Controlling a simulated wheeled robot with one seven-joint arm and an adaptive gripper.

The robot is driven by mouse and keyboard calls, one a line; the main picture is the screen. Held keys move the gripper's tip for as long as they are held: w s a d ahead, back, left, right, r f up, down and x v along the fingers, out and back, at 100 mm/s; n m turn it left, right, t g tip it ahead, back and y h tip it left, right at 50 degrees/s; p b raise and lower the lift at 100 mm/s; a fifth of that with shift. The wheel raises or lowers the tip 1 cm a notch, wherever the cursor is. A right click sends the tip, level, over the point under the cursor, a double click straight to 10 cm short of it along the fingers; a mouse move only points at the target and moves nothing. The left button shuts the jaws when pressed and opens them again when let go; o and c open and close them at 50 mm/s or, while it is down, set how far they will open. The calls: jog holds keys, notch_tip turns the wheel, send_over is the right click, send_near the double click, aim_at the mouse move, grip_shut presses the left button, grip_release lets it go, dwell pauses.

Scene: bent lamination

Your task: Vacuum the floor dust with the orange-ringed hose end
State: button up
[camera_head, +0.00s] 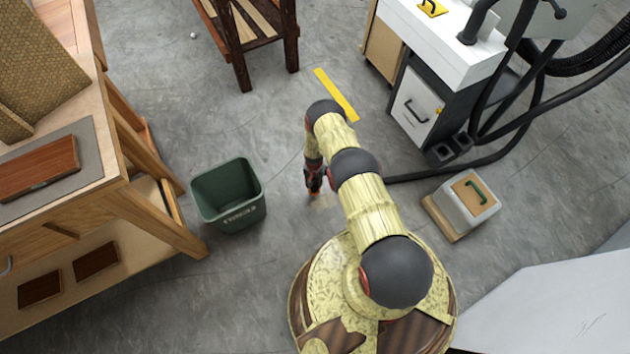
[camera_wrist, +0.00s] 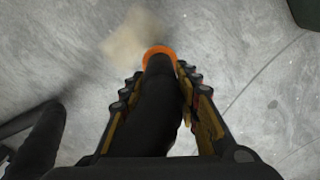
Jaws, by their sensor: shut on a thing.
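My gripper (camera_wrist: 158,95) is shut on the black hose (camera_wrist: 160,105), with a finger on each side of it, in the wrist view. The hose end carries an orange ring (camera_wrist: 159,53) that points away from the gripper. A pale tan dust patch (camera_wrist: 133,36) lies on the grey floor just beyond the ring, to its upper left. In the head view my gripper (camera_head: 314,182) points down near the floor, and the dust patch (camera_head: 324,202) shows beside it, partly hidden by my arm. The hose (camera_head: 430,177) runs right along the floor. Whether the ring touches the floor cannot be told.
A green bin (camera_head: 230,194) stands left of the gripper. A workbench (camera_head: 150,215) fills the left side. A white machine cabinet (camera_head: 415,108) with hoses stands at the upper right, and a grey box (camera_head: 467,205) at the right. A yellow strip (camera_head: 337,95) lies on the floor.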

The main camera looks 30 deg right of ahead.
jog(key=shift+s+a, duration=0.15)
jog(key=shift+s, duration=0.05)
jog(key=shift+s+d+p, duration=1.2)
jog(key=shift+s+d, duration=1.55)
jog(key=shift+d, duration=0.1)
jog(key=shift+a, duration=2.75)
notch_tip(320, 180, up, 6)
jog(key=p, duration=0.3)
jog(key=shift+r, duration=0.3)
